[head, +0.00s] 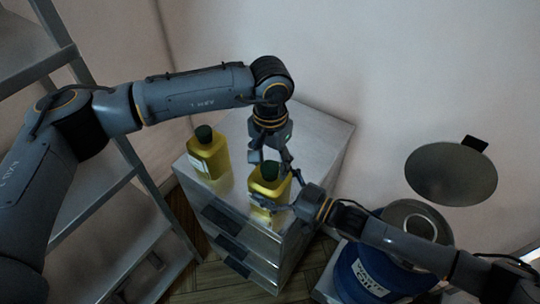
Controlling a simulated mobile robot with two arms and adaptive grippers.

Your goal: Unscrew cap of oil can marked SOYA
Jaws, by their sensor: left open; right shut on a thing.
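Two yellow oil cans with dark green caps stand on a metal drawer cabinet. The label on the left can (208,158) is too small to read, and I cannot tell which can is marked SOYA. My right gripper (268,205) is shut on the body of the right can (265,187), from the right side, and partly hides its front. My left gripper (271,164) points down over the right can, with open fingers beside its cap (269,170). I cannot tell whether the fingers touch the cap. The right can stands upright with its cap on.
The metal drawer cabinet (317,138) has free top behind the cans. A blue drum (363,275) with a white label stands at the lower right, under a round grey plate (450,174). Metal shelving (130,225) stands on the left. A wall is behind.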

